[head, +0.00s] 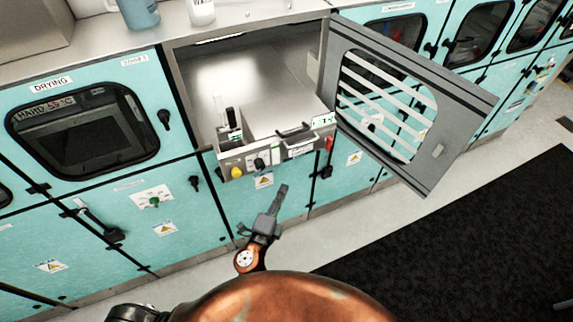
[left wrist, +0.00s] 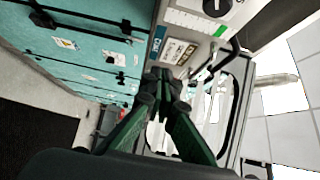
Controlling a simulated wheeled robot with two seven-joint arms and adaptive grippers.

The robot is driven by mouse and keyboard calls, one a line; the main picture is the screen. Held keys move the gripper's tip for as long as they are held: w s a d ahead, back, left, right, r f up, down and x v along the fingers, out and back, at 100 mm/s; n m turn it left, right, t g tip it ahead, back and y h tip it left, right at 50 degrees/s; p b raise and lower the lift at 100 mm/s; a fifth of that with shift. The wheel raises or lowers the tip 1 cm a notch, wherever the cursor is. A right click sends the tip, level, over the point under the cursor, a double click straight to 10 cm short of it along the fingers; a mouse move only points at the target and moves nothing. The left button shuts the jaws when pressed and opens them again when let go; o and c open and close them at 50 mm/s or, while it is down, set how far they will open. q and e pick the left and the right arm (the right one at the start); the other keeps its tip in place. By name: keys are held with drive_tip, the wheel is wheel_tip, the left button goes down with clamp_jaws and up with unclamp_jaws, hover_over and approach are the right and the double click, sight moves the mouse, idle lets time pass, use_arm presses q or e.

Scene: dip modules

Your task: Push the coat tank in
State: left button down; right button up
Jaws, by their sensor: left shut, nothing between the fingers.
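The coat tank (head: 277,154) is a metal unit with a control panel on its front. It sits in the open compartment, and its front stands out a little past the opening. Its front carries a yellow knob, a dark knob, a handle and a small label. My left gripper (head: 282,189) is shut and empty, below and in front of the tank's front in the head view. In the left wrist view the closed fingertips (left wrist: 165,75) point toward the labelled panel (left wrist: 177,50); I cannot tell whether they touch it. My right gripper is not in view.
The compartment's grey slatted door (head: 440,150) stands wide open to the right. A drying module (head: 80,130) with a dark window is on the left. Bottles (head: 140,12) stand on the top. A black mat (head: 480,240) lies on the floor at right.

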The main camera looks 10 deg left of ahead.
use_arm(q)
drive_tip(key=p, duration=0.1)
approach(290, 157)
drive_tip(key=w+d, duration=0.2)
drive_tip(key=d, duration=0.1)
drive_tip(key=w, duration=0.1)
drive_tip(key=w+a, duration=0.1)
drive_tip(key=w+f, duration=0.1)
drive_tip(key=shift+w+a+p, duration=0.15)
drive_tip(key=shift+w+p, duration=0.1)
drive_tip(key=shift+p, duration=0.05)
drive_tip(key=shift+w+a, duration=0.3)
drive_tip(key=shift+w, duration=0.15)
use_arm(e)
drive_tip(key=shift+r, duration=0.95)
